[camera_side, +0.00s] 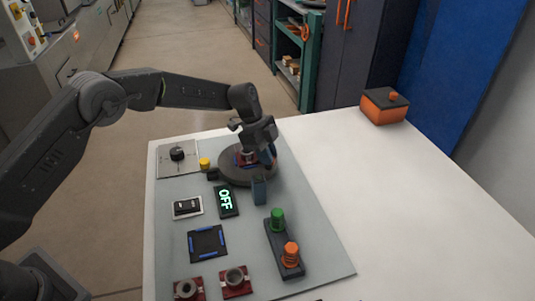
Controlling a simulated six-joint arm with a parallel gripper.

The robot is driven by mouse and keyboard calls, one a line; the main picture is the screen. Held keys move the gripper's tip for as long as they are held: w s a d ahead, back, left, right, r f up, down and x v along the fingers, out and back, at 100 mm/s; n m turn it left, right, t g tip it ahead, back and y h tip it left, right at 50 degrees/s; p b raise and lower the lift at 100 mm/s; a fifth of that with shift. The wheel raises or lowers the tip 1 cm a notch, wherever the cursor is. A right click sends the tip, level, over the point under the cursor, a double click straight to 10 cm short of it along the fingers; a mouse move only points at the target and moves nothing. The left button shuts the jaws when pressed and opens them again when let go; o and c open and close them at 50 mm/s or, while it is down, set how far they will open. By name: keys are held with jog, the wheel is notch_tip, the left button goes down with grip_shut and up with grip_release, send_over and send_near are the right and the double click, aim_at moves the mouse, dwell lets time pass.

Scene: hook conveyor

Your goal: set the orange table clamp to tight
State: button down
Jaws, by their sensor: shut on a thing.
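My gripper (256,152) reaches down over a dark round turntable (232,178) and is shut on a small dark red block with a grey ring (244,158). The block is at the turntable's top and partly hidden by the fingers; I cannot tell whether it touches the turntable. An orange ribbed knob (291,254) stands on a dark bar (281,241) at the front right of the grey panel, apart from my gripper. I cannot tell for sure that this is the orange table clamp, nor how tight it is.
A green ribbed knob (277,219) shares the bar. A display reading OFF (226,201), a black switch (187,207), a dial (177,154), a yellow button (204,163) and a square fixture (207,244) are nearby. Two red blocks lie in front. An orange box (384,109) stands back right.

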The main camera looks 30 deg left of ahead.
jog(key=c, duration=1.2)
grip_release()
jog(key=shift+o, duration=0.2)
jog(key=v, duration=1.3)
jog(key=shift+a+r, duration=0.15)
jog(key=shift+r, duration=0.2)
